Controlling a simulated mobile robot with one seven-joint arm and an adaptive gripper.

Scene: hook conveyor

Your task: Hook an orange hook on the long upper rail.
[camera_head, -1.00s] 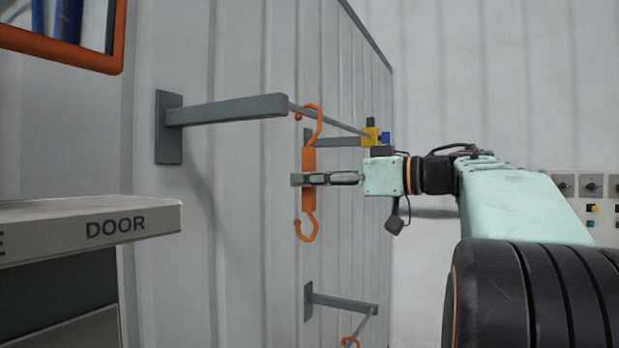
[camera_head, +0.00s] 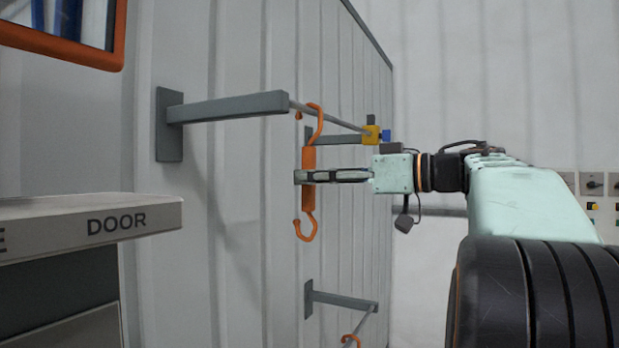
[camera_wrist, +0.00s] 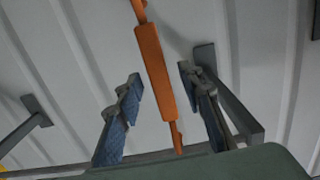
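An orange hook (camera_head: 308,180) hangs upright in the head view, its top curl at the long upper rail (camera_head: 335,119) near the near bracket. The curl appears to be over the rail. My gripper (camera_head: 300,177) is level with the hook's flat middle body. In the wrist view the hook's body (camera_wrist: 156,72) lies between the two blue-padded fingers, with a clear gap on each side, so my gripper (camera_wrist: 160,92) is open and not touching it. The hook's upper end runs out of the top of the wrist view.
Grey brackets (camera_head: 228,108) on the ribbed wall carry the upper rail. A lower rail (camera_head: 366,322) holds another orange hook (camera_head: 350,341). A yellow and blue block (camera_head: 371,135) shows at the upper rail's far end. A DOOR-labelled ledge (camera_head: 90,228) stands at the left.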

